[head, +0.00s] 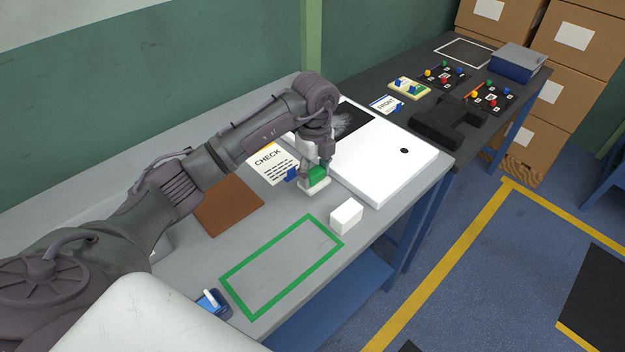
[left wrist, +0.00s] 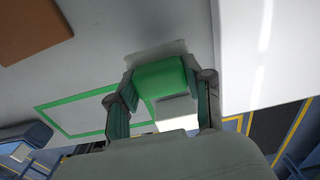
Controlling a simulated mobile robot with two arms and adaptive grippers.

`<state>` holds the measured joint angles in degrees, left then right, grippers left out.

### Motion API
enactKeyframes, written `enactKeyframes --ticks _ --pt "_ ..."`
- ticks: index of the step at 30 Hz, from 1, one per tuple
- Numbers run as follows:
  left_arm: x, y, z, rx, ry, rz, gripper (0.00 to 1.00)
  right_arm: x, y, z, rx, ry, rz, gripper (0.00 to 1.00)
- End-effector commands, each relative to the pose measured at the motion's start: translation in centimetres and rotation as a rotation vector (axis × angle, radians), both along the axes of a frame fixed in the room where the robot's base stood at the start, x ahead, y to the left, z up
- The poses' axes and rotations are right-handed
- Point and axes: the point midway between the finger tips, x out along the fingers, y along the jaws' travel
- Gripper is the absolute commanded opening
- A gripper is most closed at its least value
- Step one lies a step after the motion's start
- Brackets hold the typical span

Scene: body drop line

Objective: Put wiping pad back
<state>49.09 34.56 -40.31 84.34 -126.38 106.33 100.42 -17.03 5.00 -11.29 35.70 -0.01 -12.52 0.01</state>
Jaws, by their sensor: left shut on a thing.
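The wiping pad has a green grip (head: 319,176) and a white base (head: 313,187). It is at the middle of the grey table, beside the large white panel. My left gripper (head: 315,170) is shut on the green grip from above. In the left wrist view the green grip (left wrist: 160,77) sits between the two fingers of the gripper (left wrist: 160,98), with the pale base (left wrist: 156,49) beyond it. I cannot tell whether the base touches the table. My right gripper is not in view.
A white block (head: 346,217) stands near the table's front edge, close to the pad. A green outlined rectangle (head: 254,311) encloses empty table. A brown mat (head: 227,205), a CHECK card (head: 272,163) and the white panel (head: 385,160) lie around the pad. A blue item (head: 214,303) is at front left.

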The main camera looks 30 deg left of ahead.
Motion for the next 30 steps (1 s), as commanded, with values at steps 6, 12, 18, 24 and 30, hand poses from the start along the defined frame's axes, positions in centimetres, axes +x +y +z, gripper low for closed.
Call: enactKeyframes --ticks 6,12,18,24,30 --pt "-0.4 0.3 -2.0 -0.001 0.004 0.001 0.18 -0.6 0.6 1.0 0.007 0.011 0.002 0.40" --pt "-0.3 0.3 -4.1 -0.001 0.000 0.000 0.18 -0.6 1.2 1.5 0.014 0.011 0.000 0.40" --pt "-0.2 0.3 -4.3 0.000 -0.001 -0.001 0.18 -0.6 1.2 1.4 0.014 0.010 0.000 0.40" --pt "-0.2 0.3 -4.6 0.000 -0.001 0.000 0.56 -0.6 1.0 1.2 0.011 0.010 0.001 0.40" --pt "-0.2 0.3 -4.6 0.000 -0.001 0.000 0.76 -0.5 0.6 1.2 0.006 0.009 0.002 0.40"
